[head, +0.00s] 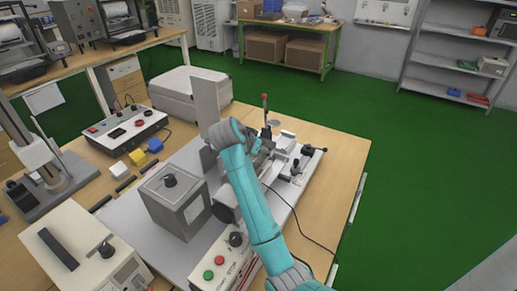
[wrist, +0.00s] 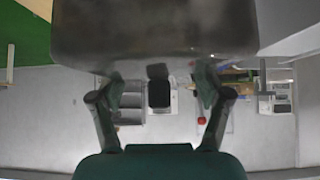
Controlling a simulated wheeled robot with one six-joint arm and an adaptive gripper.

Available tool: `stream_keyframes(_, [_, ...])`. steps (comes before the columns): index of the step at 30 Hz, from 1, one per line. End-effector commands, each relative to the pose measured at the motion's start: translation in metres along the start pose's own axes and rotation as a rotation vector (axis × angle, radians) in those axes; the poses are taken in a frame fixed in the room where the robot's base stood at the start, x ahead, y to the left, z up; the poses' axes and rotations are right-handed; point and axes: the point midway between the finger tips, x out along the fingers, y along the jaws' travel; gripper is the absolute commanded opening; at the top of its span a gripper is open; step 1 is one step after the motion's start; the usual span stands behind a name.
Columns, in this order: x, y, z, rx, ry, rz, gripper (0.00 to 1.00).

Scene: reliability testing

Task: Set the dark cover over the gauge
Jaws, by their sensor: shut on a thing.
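In the wrist view my gripper (wrist: 159,82) has its two fingers on either side of a dark, smooth body, which I take as the dark cover (wrist: 150,30). The body fills the top of that view, and a dark knob-like part shows between the fingertips. My gripper is shut on it. In the head view my teal arm reaches over the bench machine, and its wrist hides the gripper and most of what it holds. I cannot pick out the gauge for certain in either view.
A grey box with a black knob (head: 185,205) stands left of my arm. An upright grey panel (head: 205,98) rises behind my wrist. The machine's slide and levers (head: 290,158) lie to the right, with a red-tipped lever (head: 264,100). The wooden bench's right edge (head: 345,165) is clear.

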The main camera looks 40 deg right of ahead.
Motion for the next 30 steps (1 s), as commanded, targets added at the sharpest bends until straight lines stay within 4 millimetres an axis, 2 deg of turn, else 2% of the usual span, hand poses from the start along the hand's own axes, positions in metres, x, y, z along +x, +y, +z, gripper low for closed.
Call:
stream_keyframes(16, [0.0058, -0.0001, 0.0058, 0.001, 0.0, -0.001, 0.36])
stream_keyframes(17, [0.0057, -0.0001, 0.0057, 0.001, 0.001, -0.001, 0.81])
stream_keyframes(19, [0.0055, -0.0002, 0.0055, 0.001, 0.001, -0.001, 0.99])
stream_keyframes(30, [0.0048, -0.0003, 0.0046, 0.001, 0.001, -0.001, 1.0])
